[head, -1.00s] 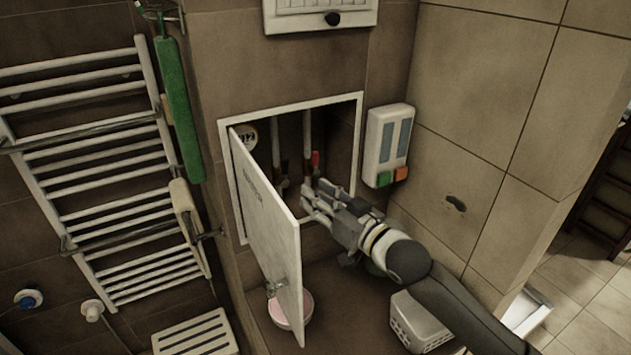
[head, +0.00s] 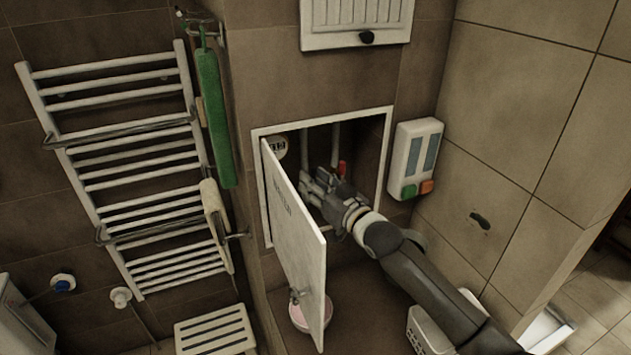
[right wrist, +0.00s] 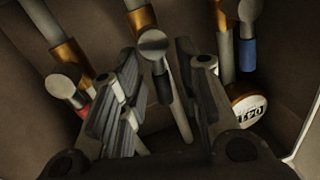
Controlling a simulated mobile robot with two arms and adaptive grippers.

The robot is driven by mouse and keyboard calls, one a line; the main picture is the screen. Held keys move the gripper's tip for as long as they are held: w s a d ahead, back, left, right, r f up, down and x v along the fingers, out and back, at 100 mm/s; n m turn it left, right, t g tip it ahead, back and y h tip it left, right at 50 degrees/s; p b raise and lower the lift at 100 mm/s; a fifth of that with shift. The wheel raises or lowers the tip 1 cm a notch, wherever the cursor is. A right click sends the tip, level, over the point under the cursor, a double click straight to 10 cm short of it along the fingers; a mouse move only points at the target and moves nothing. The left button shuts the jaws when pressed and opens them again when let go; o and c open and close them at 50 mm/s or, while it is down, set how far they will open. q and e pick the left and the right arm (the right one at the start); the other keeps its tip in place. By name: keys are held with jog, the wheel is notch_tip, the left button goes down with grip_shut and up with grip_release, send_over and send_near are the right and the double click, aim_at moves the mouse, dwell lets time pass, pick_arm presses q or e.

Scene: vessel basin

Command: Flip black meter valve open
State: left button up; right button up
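The black meter valve (right wrist: 162,85) shows in the right wrist view as a dark lever under a round silver cap, in front of a pipe. My right gripper (right wrist: 160,95) is open, with one finger on each side of the black lever; whether either finger touches it I cannot tell. In the head view my right gripper (head: 314,184) is inside the wall cabinet and hides the black valve. The round meter (head: 278,147) sits at the cabinet's upper left; it also shows in the right wrist view (right wrist: 249,106). My left gripper is not in view.
A red-handled valve (head: 342,170) is right of the gripper in the head view. A blue-handled valve (right wrist: 248,53) shows in the wrist view. The open cabinet door (head: 295,235) stands left of my arm. A dispenser (head: 416,158) hangs right of the opening.

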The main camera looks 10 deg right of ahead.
jog(key=shift+c, duration=0.2)
grip_shut()
jog(key=shift+a+n+p, duration=0.2)
jog(key=shift+n+p, duration=0.35)
jog(key=shift+n, duration=0.25)
jog(key=shift+o, duration=0.2)
grip_release()
jog(key=v, duration=1.2)
jog(key=shift+r, duration=0.15)
jog(key=shift+s, duration=0.1)
